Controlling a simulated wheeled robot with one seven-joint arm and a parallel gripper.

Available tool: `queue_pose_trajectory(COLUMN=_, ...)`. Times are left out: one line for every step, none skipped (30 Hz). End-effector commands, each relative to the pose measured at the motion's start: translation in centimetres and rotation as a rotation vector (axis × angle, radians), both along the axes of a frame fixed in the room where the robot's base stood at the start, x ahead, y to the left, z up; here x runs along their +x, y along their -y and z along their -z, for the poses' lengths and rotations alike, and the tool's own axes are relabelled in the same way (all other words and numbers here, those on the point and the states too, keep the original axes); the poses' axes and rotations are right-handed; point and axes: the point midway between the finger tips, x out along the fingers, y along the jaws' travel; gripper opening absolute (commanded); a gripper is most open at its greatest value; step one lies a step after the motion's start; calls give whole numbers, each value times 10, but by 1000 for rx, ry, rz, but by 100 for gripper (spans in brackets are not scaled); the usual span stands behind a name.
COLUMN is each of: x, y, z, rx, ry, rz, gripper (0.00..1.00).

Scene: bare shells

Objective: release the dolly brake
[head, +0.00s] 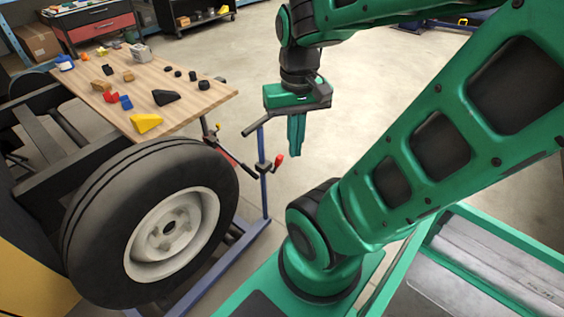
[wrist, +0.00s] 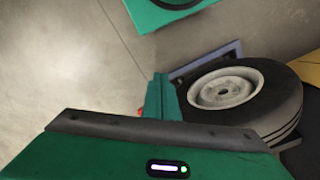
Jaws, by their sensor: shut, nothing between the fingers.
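A blue dolly frame (head: 228,262) runs along the floor beside a large black wheel (head: 88,240) with a pale rim. A blue post (head: 265,190) rises from it and carries a dark crank-like lever with a red grip (head: 278,160); I take this for the brake lever. My gripper (head: 296,148) is green, points down, and is shut and empty. In the wrist view my fingers (wrist: 158,95) partly hide a small red spot (wrist: 140,112).
A wooden board (head: 150,90) with several small coloured blocks lies above the wheel. A dark bar with a red and yellow end (head: 216,128) sticks out by the board's right corner. Open concrete floor (head: 240,60) lies behind my gripper. Tool carts stand at the back left.

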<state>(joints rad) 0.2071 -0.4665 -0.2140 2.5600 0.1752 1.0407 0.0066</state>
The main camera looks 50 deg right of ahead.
Motion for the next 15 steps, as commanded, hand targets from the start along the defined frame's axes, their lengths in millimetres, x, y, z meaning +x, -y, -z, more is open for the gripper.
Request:
queue_pose_trajectory(x=0, y=0, z=0, rx=0, ry=0, rz=0, gripper=0)
queue_pose_trajectory(x=0, y=0, z=0, rx=0, ry=0, rz=0, gripper=0)
queue_pose_trajectory(x=0, y=0, z=0, rx=0, ry=0, rz=1, gripper=0)
queue_pose_trajectory(x=-6, y=0, z=-2, rx=0, ry=6, rz=4, gripper=0)
queue_pose_trajectory(x=-10, y=1, z=-4, rx=0, ry=13, rz=11, gripper=0)
queue_pose_trajectory(x=-9, y=2, z=-3, rx=-1, ry=14, rz=29, gripper=0)
queue_pose_trajectory(x=-7, y=4, z=-2, rx=-2, ry=15, rz=48, gripper=0)
queue_pose_trajectory(x=-4, y=5, z=0, rx=-4, ry=17, rz=73, gripper=0)
queue_pose_trajectory(x=1, y=8, z=4, rx=-6, ry=18, rz=117, gripper=0)
queue_pose_trajectory(x=6, y=11, z=7, rx=-7, ry=20, rz=157, gripper=0)
queue_pose_trajectory(x=11, y=16, z=11, rx=-8, ry=21, rz=201, gripper=0)
queue_pose_trajectory(x=18, y=22, z=17, rx=-8, ry=27, rz=270, gripper=0)
queue_pose_trajectory(x=24, y=27, z=22, rx=-7, ry=32, rz=325, gripper=0)
queue_pose_trajectory(x=30, y=33, z=27, rx=-5, ry=37, rz=386, gripper=0)
queue_pose_trajectory(x=38, y=41, z=35, rx=-2, ry=45, rz=468, gripper=0)
